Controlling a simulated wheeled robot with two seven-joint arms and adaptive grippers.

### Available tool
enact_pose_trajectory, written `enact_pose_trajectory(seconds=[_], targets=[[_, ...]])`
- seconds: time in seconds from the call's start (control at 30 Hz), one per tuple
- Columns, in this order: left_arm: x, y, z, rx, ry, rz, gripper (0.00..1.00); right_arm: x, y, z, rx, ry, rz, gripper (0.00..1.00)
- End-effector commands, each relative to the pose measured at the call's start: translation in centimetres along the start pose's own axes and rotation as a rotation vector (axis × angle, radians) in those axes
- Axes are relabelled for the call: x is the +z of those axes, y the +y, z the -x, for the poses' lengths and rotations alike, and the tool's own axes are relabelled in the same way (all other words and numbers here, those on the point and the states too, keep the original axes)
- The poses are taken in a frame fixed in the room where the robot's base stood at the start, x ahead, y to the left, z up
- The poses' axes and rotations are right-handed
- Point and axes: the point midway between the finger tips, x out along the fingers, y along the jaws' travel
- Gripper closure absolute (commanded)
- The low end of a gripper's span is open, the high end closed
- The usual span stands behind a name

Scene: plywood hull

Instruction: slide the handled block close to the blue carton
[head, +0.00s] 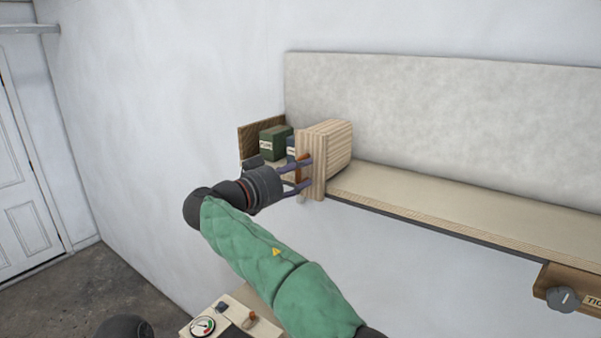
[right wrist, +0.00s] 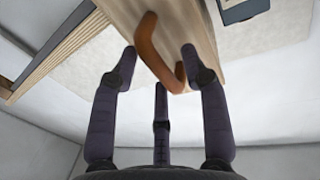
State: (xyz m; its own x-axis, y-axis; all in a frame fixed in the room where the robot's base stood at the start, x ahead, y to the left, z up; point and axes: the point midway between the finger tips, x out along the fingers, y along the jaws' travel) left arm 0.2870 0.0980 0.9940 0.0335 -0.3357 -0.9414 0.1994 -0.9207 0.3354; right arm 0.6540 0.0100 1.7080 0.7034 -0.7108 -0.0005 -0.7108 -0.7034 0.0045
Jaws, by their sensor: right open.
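The handled block (head: 332,143) is a pale striped wooden block with a brown handle on its near face. It stands upright at the left part of the shelf. The blue carton (head: 290,148) is left of it, mostly hidden behind the block and my gripper. A dark blue box corner, likely that carton (right wrist: 240,10), shows at the top right of the right wrist view. My right gripper (head: 304,173) is open at the block's handle face. In the right wrist view its fingers (right wrist: 158,58) spread to both sides of the brown handle (right wrist: 155,52). My left gripper is out of view.
A green carton (head: 271,143) stands farther left, by the brown end board (head: 258,131) of the shelf. The shelf (head: 440,205) is clear to the right of the block, with a grey back panel (head: 440,115) behind. A knob on a wooden bracket (head: 565,298) sits below right.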

Motion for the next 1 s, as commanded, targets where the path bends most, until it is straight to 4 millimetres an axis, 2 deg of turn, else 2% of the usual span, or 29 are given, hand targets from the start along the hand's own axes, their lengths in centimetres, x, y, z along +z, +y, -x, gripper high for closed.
enact_pose_trajectory(seconds=[0.3, 0.5, 0.7, 1.0], targets=[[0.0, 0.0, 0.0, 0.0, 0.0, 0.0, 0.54, 0.0, -0.1, 6.0, -0.004, 0.0, 0.0, 0.54], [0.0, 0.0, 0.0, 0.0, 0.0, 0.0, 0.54, 0.0, 0.0, 9.3, -0.002, 0.001, 0.0, 0.54], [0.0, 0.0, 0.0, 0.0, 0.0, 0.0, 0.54, 0.0, 0.0, 10.9, 0.0, 0.0, 0.0, 0.54], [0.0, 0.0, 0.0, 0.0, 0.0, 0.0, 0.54, 0.0, 0.0, 11.1, 0.0, 0.0, 0.0, 0.54]])
